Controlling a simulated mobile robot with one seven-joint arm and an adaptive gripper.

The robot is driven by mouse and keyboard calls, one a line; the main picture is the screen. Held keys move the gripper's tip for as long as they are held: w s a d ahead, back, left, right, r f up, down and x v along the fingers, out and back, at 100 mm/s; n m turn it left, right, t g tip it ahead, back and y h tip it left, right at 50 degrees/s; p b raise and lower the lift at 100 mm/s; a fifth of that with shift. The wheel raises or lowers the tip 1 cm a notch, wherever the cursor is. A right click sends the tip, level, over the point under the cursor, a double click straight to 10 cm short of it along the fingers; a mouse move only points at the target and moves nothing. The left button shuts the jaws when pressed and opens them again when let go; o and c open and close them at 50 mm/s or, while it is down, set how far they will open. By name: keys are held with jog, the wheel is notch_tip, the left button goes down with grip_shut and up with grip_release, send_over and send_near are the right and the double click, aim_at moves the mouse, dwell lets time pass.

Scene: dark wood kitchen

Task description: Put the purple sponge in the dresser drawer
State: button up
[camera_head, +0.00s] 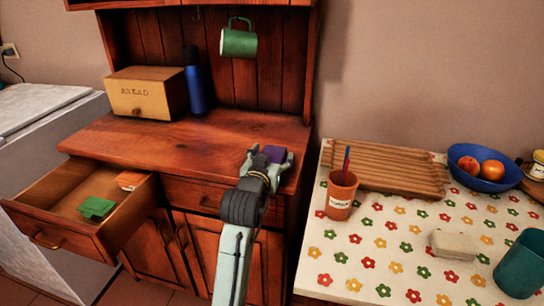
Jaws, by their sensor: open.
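The purple sponge (276,153) lies on the dresser top near its right front edge. My gripper (269,159) reaches over that edge, open, with its fingers close around or beside the sponge. It partly hides the sponge, and I cannot tell whether the fingers touch it. The dresser drawer (76,238) at the left is pulled open. Inside it lie a green sponge-like piece (96,207) and an orange and white item (130,180).
A bread box (146,93) and a blue bottle (194,82) stand on the dresser (190,140); a green mug (239,40) hangs above. A flowered table (370,265) at right holds a clay cup (341,195), wooden tray (435,184) and fruit bowl (466,183). The dresser top's middle is clear.

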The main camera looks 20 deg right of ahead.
jog(key=b+v, duration=0.2)
jog(key=v, duration=0.8)
jog(key=shift+s+a+b, duration=0.25)
jog(key=shift+a+b, duration=0.1)
jog(key=shift+b, duration=0.05)
